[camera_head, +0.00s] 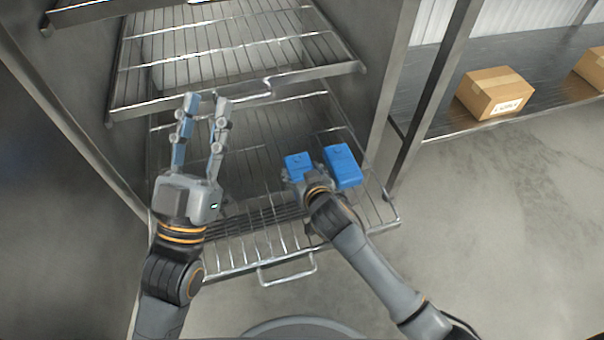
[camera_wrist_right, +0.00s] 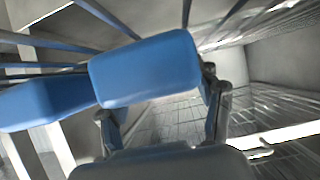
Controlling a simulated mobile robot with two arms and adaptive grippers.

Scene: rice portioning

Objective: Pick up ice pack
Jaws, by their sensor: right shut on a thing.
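Two blue ice packs are in the head view at the lower wire rack. My right gripper (camera_head: 300,171) is shut on the left ice pack (camera_head: 298,160). In the wrist view this ice pack (camera_wrist_right: 145,70) sits between the two fingers. The other ice pack (camera_head: 342,165) is just right of my right gripper; it shows at the left of the wrist view (camera_wrist_right: 45,101). I cannot tell whether the held pack is clear of the rack. My left gripper (camera_head: 204,106) is open and empty, its fingers pointing up near the upper rack's front edge.
The lower wire rack (camera_head: 245,247) is pulled out, with a front handle. A metal shelf (camera_head: 425,95) with cardboard boxes (camera_head: 494,92) stands at the right. The floor at right is clear.

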